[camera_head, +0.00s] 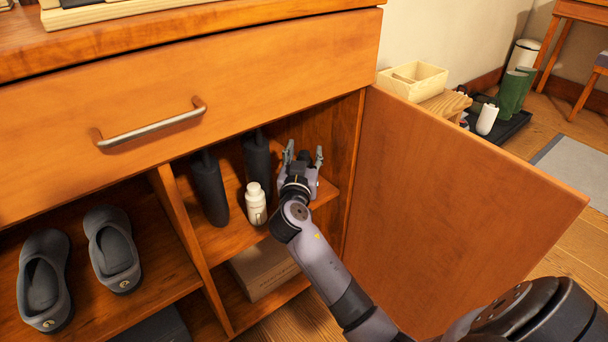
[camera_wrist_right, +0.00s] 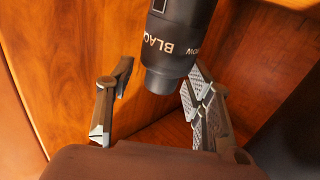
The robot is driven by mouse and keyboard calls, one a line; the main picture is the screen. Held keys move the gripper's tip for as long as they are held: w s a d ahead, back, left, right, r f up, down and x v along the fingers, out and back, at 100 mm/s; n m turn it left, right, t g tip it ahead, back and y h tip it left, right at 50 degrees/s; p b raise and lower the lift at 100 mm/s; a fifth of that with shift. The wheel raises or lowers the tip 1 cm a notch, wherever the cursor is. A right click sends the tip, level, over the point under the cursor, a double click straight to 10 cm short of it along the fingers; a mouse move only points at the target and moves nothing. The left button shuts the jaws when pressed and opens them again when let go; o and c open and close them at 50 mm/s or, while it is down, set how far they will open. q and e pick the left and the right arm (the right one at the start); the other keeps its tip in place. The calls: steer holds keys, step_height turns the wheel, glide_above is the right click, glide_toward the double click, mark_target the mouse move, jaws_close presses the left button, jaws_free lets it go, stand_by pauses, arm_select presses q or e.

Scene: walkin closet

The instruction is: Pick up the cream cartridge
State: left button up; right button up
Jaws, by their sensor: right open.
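A dark grey cylinder with pale lettering, including "BLACK", appears to be the cream cartridge (camera_wrist_right: 176,48). In the right wrist view it stands between and beyond the fingers, with clear gaps to the left finger and little visible gap to the right one. My right gripper (camera_wrist_right: 155,110) is open there. In the head view my right gripper (camera_head: 303,160) reaches into the right part of the open cabinet, above the shelf. A small dark shape shows between its fingers; the rest of the cartridge is hidden there. My left gripper is not in view.
A white bottle (camera_head: 255,204) stands left of my right gripper, beside two tall dark objects (camera_head: 209,188). The open door (camera_head: 440,215) stands right of my arm. A box (camera_head: 262,268) sits below.

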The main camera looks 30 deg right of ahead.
steer(key=shift+c, duration=0.2)
jaws_close()
stand_by(0.4)
